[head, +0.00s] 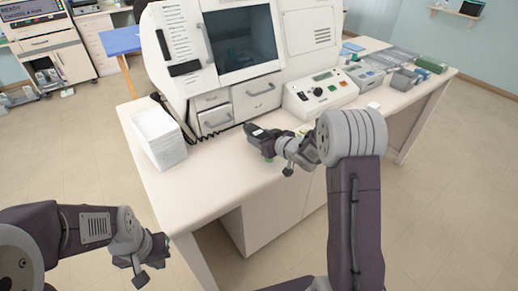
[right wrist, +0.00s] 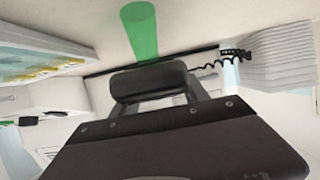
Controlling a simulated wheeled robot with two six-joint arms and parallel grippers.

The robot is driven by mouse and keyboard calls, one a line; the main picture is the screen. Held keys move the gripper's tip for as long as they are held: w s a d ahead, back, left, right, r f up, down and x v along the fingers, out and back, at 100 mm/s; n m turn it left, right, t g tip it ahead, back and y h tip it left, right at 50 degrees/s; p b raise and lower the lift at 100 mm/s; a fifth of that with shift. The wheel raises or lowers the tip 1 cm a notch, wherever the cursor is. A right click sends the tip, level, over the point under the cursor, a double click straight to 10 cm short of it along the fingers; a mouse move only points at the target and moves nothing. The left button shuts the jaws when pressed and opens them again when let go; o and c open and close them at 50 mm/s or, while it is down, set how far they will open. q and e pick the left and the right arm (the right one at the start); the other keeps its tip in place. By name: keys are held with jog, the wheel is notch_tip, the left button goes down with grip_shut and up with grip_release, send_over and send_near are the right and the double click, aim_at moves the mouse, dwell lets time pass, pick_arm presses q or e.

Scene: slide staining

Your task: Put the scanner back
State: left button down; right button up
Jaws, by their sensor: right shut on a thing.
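The scanner (head: 254,131) is a small black hand-held device, held just above the white bench in front of the large analyser. My right gripper (head: 268,143) is shut on it. In the right wrist view the scanner (right wrist: 150,83) shows as a black rounded block between the grey fingers, with a green cone of light beyond it. A black coiled cord (head: 205,137) runs along the bench from the analyser's left side, where a small black fitting (head: 156,97) sits. My left gripper (head: 152,262) hangs low left, off the bench; its fingertips are not clear.
A white stack (head: 159,138) stands at the bench's left end, beside the cord. The analyser (head: 240,45) fills the back. A control box (head: 320,95) with knobs stands right of it. Trays and boxes (head: 405,78) lie farther right. The bench's front left (head: 195,190) is clear.

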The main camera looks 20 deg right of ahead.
aim_at(259, 152)
jog(key=shift+w+a+f, duration=0.15)
jog(key=shift+a, duration=0.1)
notch_tip(259, 152, down, 4)
jog(key=shift+r, duration=0.15)
jog(key=shift+f+b, duration=0.2)
jog(key=shift+b, duration=0.15)
jog(key=o, duration=1.6)
jog(key=shift+f, duration=0.1)
jog(key=shift+c, duration=0.2)
jog(key=shift+r, duration=0.2)
jog(key=v, duration=1.2)
